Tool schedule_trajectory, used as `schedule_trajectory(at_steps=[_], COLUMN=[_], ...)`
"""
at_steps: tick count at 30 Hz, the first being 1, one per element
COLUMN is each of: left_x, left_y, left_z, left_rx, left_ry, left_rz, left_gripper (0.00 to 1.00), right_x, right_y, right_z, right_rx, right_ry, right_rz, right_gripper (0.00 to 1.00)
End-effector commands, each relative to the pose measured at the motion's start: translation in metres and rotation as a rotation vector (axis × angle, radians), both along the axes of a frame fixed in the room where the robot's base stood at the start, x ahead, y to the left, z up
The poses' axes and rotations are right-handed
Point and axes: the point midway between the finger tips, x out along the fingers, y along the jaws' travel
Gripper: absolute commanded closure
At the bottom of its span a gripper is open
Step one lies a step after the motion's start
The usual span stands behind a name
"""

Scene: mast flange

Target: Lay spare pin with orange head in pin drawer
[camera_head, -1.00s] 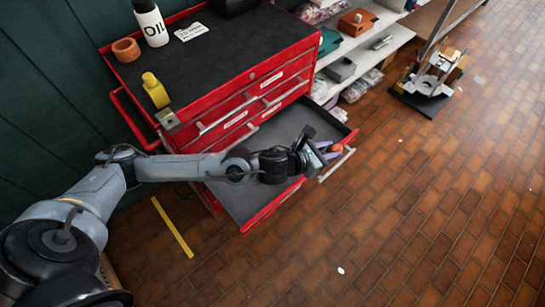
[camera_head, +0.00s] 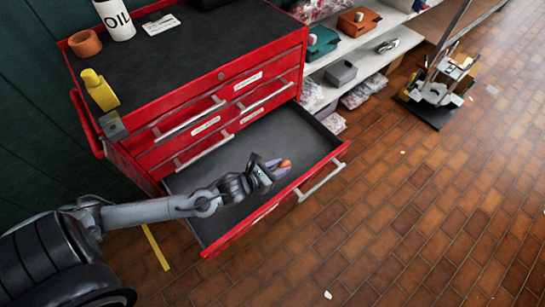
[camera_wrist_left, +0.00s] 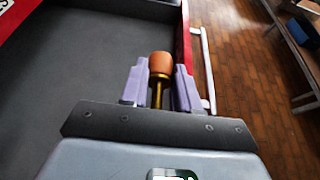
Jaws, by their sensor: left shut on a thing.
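The pin with the orange head (camera_wrist_left: 160,63) and a brass-coloured shank is between the two purple fingers of my left gripper (camera_wrist_left: 160,88), which is shut on it. In the head view, the orange head (camera_head: 285,163) shows at the tip of my left gripper (camera_head: 275,166). The gripper is over the open pin drawer (camera_head: 283,127), toward its front right part. The drawer has a dark, bare floor and red walls. I cannot tell whether the pin touches the drawer floor. My right gripper is out of view.
The red tool cabinet (camera_head: 240,68) carries an oil bottle (camera_head: 115,20), a yellow object (camera_head: 99,89) and a ring (camera_head: 85,43) on top. The drawer's handle (camera_head: 321,181) juts out over the brick floor. Shelves with boxes (camera_head: 341,73) stand to the right.

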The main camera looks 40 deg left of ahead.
Motion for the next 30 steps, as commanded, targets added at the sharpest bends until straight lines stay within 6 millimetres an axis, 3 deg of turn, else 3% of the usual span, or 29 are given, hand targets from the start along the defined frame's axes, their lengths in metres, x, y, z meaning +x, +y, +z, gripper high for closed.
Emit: schedule_trajectory(at_steps=[6, 15, 23, 30], left_x=[0.035, 0.075, 0.084, 0.084], left_y=[0.026, 0.055, 0.062, 0.062], left_z=[-0.029, -0.057, -0.065, -0.092], left_rx=[0.001, -0.001, -0.002, -0.004], left_ry=[-0.003, -0.002, 0.0, 0.001], left_rz=[0.005, 0.003, 0.001, 0.002], left_gripper=[1.0, 1.0, 1.0, 1.0], right_x=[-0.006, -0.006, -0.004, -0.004], right_y=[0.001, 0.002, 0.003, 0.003], right_z=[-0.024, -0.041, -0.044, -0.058], right_rx=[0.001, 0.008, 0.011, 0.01], right_ry=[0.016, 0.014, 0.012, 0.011], right_rz=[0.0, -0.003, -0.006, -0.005], right_gripper=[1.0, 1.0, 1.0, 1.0])
